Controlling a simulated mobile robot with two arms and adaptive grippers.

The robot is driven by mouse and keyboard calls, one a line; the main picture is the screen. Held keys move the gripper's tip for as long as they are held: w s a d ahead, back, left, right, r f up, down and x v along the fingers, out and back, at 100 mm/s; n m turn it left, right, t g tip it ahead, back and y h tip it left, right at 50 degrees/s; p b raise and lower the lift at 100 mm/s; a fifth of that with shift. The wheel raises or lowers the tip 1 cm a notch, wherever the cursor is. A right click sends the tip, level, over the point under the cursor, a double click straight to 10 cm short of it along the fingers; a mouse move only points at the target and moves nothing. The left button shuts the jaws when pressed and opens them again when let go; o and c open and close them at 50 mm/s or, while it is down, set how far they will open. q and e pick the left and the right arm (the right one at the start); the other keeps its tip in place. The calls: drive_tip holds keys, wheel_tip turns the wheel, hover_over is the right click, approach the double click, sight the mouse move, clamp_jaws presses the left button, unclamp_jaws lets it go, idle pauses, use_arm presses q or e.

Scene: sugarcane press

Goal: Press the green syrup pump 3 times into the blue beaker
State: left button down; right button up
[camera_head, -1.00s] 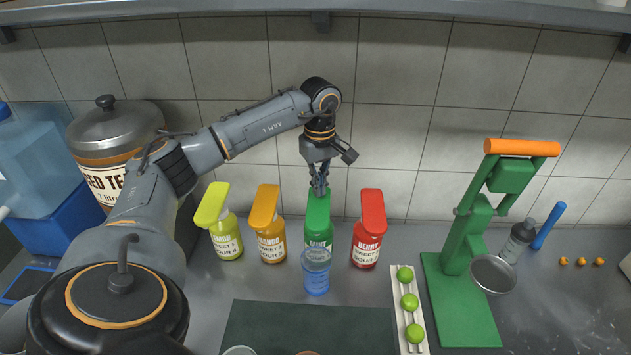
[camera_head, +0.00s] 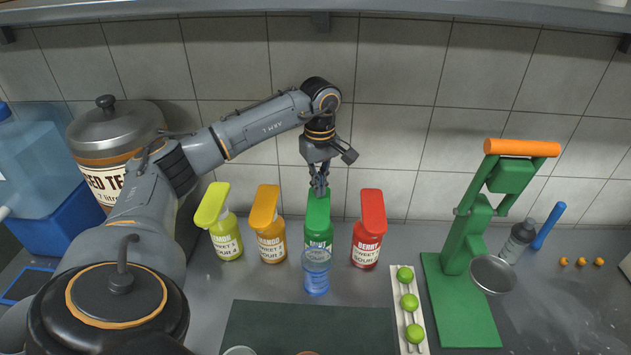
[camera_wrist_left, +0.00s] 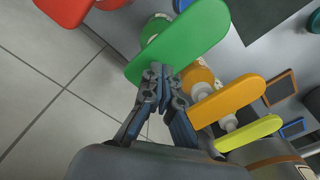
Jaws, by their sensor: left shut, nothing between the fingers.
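The green syrup pump (camera_head: 318,217) stands on the counter against the tiled wall, between the orange and red pumps. The blue beaker (camera_head: 316,272) stands directly in front of it, under its spout end, and hides part of its label. My left gripper (camera_head: 319,188) is shut and empty, pointing down with its fingertips at the top of the green pump head. In the left wrist view the shut fingertips (camera_wrist_left: 166,78) overlap the edge of the green pump head (camera_wrist_left: 180,42). I cannot tell for sure whether they touch it. My right gripper does not show.
A yellow-green pump (camera_head: 225,235) and an orange pump (camera_head: 270,238) stand left of the green one, a red pump (camera_head: 367,240) right. A tray of limes (camera_head: 399,300) and a green press (camera_head: 465,260) are further right. A dark mat (camera_head: 290,325) lies in front.

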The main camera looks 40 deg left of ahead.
sight(319, 200)
use_arm(q)
drive_tip(key=shift+f, duration=0.2)
drive_tip(key=shift+f+b, duration=1.6)
drive_tip(key=shift+f, duration=0.65)
drive_tip(key=shift+r, duration=0.15)
drive_tip(key=shift+r+p, duration=1.8)
drive_tip(key=shift+r, duration=0.45)
drive_tip(key=shift+f, duration=0.1)
